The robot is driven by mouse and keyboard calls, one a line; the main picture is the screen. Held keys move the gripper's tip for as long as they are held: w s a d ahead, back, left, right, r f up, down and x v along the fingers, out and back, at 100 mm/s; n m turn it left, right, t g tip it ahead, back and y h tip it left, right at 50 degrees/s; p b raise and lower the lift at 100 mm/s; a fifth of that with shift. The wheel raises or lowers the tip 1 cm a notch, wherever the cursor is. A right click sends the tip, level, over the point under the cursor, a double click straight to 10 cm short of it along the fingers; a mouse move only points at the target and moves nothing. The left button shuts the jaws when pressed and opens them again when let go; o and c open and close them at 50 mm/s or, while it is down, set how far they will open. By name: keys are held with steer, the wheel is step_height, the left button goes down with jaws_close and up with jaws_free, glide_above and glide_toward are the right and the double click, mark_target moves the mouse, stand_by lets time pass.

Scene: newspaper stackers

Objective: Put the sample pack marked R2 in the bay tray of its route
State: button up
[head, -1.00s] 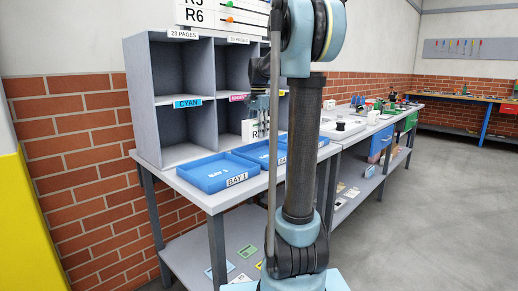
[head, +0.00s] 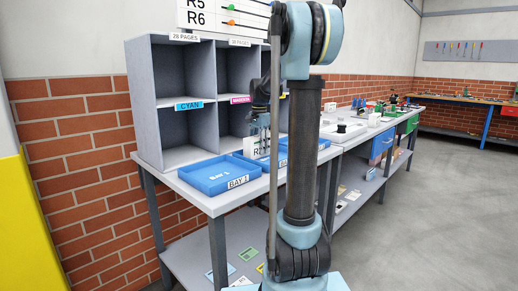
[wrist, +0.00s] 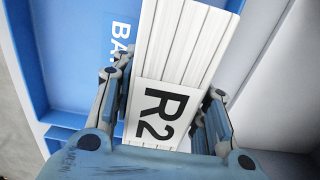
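The white sample pack marked R2 (wrist: 160,112) is between the two fingers of my gripper (wrist: 165,100), which is shut on it. In the head view the pack (head: 250,147) hangs upright over the middle blue bay tray (head: 283,163), low near its rim. My gripper also shows there (head: 262,124), partly behind my arm. In the wrist view a blue tray (wrist: 75,50) lies beneath the pack; its floor lettering starts "BA" and the rest is covered. The tray labelled BAY 1 (head: 216,186) is empty, to the left. Whether the pack touches the tray cannot be told.
A grey pigeonhole rack (head: 143,100) with CYAN and magenta labels stands behind the trays. A board listing R5 and R6 (head: 225,18) is above it. Flat papers lie on the lower shelf (head: 205,262). A bench with small items continues to the right.

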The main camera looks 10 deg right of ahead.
steer(key=o, duration=0.3)
steer(key=shift+o, duration=0.2)
steer(key=shift+r, duration=0.1)
step_height(320, 180, up, 12)
steer(key=shift+r, duration=0.1)
stand_by(0.5)
